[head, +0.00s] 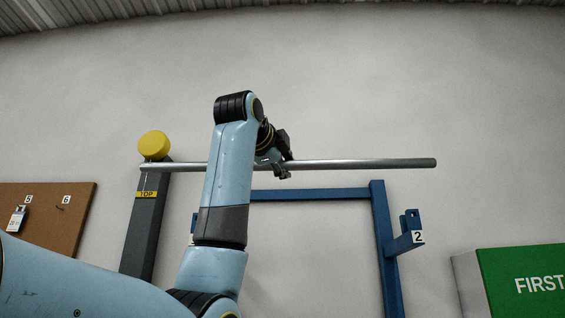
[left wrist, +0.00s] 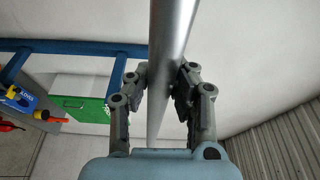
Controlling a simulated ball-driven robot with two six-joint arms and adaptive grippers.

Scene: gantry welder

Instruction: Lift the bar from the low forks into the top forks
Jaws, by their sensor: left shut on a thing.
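A long grey metal bar (head: 360,163) runs nearly level across the head view, above the blue rack (head: 378,230). My left gripper (head: 284,160) is shut on the bar near its middle. In the left wrist view the bar (left wrist: 172,40) passes between the two fingers of the left gripper (left wrist: 160,92). A blue fork (head: 408,235) labelled 2 stands out from the rack's right post, below the bar and empty. The matching left fork is mostly hidden behind my left arm. My right gripper is not in view.
A dark post (head: 150,225) with a yellow cap (head: 154,145) and a yellow "TOP" label stands near the bar's left end. A brown pegboard (head: 60,205) hangs at left. A green first-aid box (head: 520,280) is at lower right.

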